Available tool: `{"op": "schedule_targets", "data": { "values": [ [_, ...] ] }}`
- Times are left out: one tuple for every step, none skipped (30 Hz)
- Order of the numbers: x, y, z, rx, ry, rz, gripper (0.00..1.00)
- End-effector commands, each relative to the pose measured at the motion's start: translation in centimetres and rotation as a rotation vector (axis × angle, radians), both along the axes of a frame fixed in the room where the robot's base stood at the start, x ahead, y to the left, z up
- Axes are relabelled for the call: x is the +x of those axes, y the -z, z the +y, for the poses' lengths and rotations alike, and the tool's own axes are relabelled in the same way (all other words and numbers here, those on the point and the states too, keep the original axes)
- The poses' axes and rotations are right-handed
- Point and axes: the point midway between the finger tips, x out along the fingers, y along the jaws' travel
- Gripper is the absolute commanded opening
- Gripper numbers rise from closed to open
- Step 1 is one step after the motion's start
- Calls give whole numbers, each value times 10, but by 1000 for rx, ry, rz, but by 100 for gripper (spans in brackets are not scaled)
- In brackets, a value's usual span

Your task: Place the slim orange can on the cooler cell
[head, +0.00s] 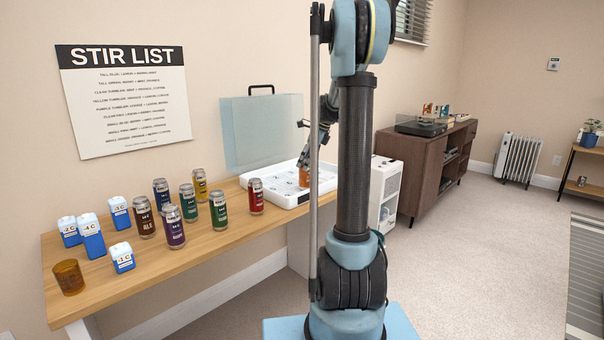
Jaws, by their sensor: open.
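The orange can (304,178) stands upright in the white cooler tray (291,201), near its right part. The tray has a grid of cells. Which cell the can is over, and whether it is fully down, cannot be made out. My gripper (308,160) is open, pointing down just above and around the top of the can. The fingers are small here and partly hidden by my arm, so contact with the can is unclear. The tray's clear bluish lid (262,130) stands raised at the back.
Several cans, among them a red can (256,196) and a green can (218,211), stand left of the tray on the wooden table (190,265). Blue-and-white cartons (91,236) and an amber tumbler (69,277) stand farther left. My arm hides the tray's right side.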

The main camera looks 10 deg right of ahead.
Motion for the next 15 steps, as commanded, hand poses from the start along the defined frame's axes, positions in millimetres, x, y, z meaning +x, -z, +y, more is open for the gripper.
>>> {"op": "schedule_targets", "data": {
  "values": [
    [-2,-9,-4,0,1,0,63],
    [-3,-14,-6,0,1,0,63],
    [-4,-20,-8,0,1,0,63],
    [-5,-24,-9,0,1,0,63],
    [-5,-28,-11,0,1,0,63],
    [-6,-33,-13,0,1,0,63],
    [-7,-36,-14,0,2,1,63],
    [-8,-39,-15,0,2,1,63],
    [-8,-42,-17,0,2,1,63],
    [-8,-44,-17,0,2,1,63],
    [-9,-46,-18,0,2,1,63],
    [-10,-47,-18,0,0,0,63],
    [-11,-48,-18,-2,-5,-1,63],
    [-13,-49,-18,-4,-12,-4,63],
    [-17,-50,-17,-10,-25,-8,63]
  ]
}}
